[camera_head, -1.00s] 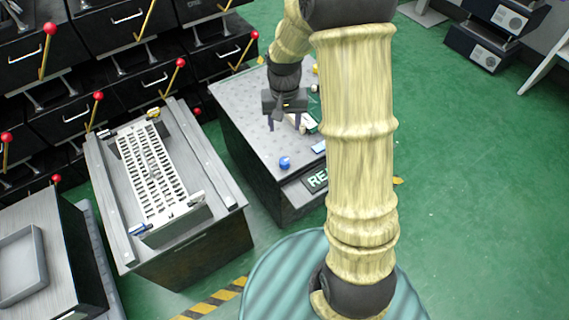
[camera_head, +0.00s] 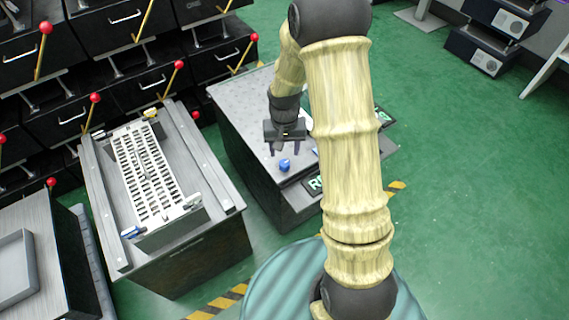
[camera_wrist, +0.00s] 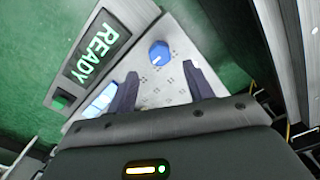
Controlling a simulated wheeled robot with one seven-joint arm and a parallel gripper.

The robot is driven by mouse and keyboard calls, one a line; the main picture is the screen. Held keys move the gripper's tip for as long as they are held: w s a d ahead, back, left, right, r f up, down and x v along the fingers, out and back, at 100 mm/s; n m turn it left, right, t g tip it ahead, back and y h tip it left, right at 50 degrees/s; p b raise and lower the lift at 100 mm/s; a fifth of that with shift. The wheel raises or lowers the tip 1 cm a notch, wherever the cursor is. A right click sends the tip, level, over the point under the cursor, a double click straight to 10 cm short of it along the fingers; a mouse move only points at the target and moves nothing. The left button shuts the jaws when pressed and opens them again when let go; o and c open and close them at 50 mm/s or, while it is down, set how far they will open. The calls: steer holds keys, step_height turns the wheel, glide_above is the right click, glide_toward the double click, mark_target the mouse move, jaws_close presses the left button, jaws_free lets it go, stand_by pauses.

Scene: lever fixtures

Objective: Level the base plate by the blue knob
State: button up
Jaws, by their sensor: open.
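A blue knob (camera_head: 284,165) stands on the grey top of the middle cabinet (camera_head: 240,110), near its front edge. It shows in the wrist view as a round blue knob (camera_wrist: 159,53) with a white mark. My gripper (camera_head: 285,151) is open and empty, pointing down just behind the knob. In the wrist view the knob lies beyond and between my open fingers (camera_wrist: 163,80), apart from them. On the left bench, a white slotted plate (camera_head: 150,172) has another blue knob (camera_head: 131,232) at its front left corner and a yellow one (camera_head: 150,113) at the back.
A READY sign (camera_wrist: 97,48) and a green button (camera_wrist: 61,102) are beside the knob's panel. Black drawers with red-tipped levers (camera_head: 178,64) line the back left. A gap separates the two benches. Green floor is open at right.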

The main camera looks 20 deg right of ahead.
mark_target(285, 162)
step_height(285, 162, down, 7)
steer(key=shift+r+b, duration=0.2)
steer(key=shift+b, duration=0.75)
steer(key=shift+c, duration=0.4)
steer(key=c, duration=0.9)
steer(key=shift+r, duration=0.1)
steer(key=shift+r+n+p, duration=0.1)
steer(key=shift+n+p, duration=0.2)
steer(key=shift+p, duration=0.2)
